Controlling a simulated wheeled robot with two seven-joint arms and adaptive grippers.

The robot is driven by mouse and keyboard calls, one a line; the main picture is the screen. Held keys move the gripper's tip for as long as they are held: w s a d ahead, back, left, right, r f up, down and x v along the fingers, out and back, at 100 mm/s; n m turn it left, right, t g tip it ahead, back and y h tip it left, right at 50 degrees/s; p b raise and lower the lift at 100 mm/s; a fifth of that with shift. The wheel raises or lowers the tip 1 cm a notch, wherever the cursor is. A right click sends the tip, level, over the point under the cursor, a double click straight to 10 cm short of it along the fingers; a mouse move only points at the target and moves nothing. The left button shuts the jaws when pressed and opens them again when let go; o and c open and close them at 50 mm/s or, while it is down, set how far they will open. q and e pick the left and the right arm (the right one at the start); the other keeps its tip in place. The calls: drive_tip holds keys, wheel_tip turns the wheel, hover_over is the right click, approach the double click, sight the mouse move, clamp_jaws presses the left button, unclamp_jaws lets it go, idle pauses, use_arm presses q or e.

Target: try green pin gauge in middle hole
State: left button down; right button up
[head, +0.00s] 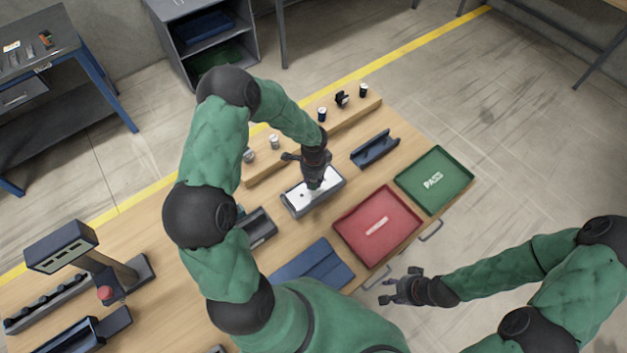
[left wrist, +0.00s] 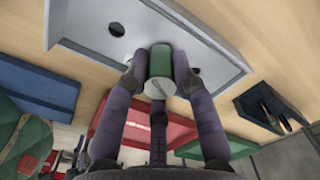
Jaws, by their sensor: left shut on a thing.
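The green pin gauge (left wrist: 160,64) has a green body and a pale round end face. My left gripper (head: 310,181) is shut on it, with the fingers around its sides in the left wrist view (left wrist: 160,84). The gauge is over the middle of the grey block with holes (left wrist: 90,18), which also shows in the head view (head: 300,206). One hole shows on each side of the gauge; the middle hole is hidden behind it. I cannot tell whether the gauge has entered the hole. My right gripper (head: 392,289) is apart from the table's front edge, empty, its fingers spread.
A red tray (head: 349,237) and a green PASS tray (head: 405,181) lie right of the block. A dark cradle (head: 374,149) stands behind them. A wooden rack (head: 348,121) with several small pieces runs along the back.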

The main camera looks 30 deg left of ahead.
use_arm(q)
drive_tip(key=shift+r, duration=0.15)
idle(0.5)
drive_tip(key=shift+r+p, duration=1.75)
drive_tip(key=shift+r, duration=0.6)
